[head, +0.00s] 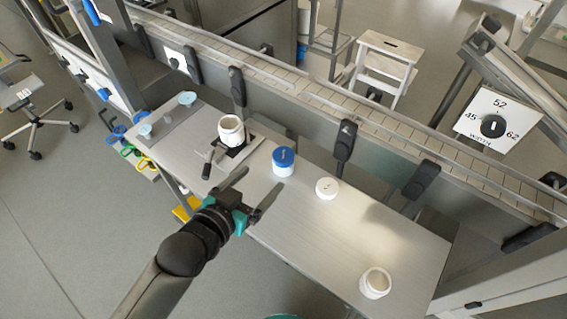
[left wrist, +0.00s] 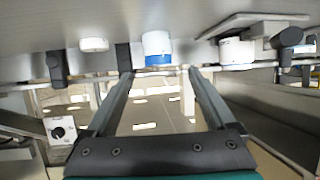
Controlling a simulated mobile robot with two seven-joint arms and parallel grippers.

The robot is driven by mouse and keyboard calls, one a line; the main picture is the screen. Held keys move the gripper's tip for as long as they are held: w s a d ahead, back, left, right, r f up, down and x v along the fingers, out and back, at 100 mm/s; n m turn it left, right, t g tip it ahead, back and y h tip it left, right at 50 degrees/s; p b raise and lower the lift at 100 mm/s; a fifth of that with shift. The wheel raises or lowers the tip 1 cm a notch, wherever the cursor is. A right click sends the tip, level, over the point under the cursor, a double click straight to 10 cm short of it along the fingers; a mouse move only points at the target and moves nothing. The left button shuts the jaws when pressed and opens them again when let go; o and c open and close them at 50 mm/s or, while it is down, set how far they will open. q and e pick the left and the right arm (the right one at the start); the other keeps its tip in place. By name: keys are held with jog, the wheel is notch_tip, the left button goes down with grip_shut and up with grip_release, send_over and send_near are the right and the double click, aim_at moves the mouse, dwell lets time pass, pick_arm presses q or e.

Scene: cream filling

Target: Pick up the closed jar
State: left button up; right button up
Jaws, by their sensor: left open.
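The closed jar (head: 283,162) is white with a blue lid and stands upright on the table, near its back edge. In the left wrist view, where the scene looks upside down, the closed jar (left wrist: 157,46) is near the top middle, beyond the fingertips. My left gripper (head: 261,180) is open and empty, in front of the jar in the head view. In the left wrist view, the jar lines up with the gap between the fingers (left wrist: 160,73). My right gripper is not in view.
A white open jar (head: 231,130) stands on a dark plate left of the closed jar. A white lid (head: 327,188) lies to its right. Another white open jar (head: 376,283) is near the table's right end. A rail (head: 300,85) runs behind the table (head: 335,235).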

aim_at(281, 159)
pick_arm(q)
jog(key=b+x, duration=0.1)
jog(key=x, duration=0.4)
jog(key=shift+w+f, duration=0.1)
jog(key=shift+d+r+b+x, duration=0.1)
jog(key=shift+r+b+x, duration=0.1)
jog(key=shift+x, duration=0.75)
jog(key=shift+d+r+b+x, duration=0.1)
jog(key=shift+b+x, duration=0.1)
jog(key=shift+x, duration=0.75)
jog(key=shift+d+r+b+x, duration=0.1)
jog(key=shift+r+b+x, duration=0.1)
jog(key=shift+x, duration=0.8)
jog(key=shift+c, duration=0.3)
jog(key=c, duration=1.2)
jog(key=shift+c, duration=0.4)
jog(key=shift+r, duration=0.1)
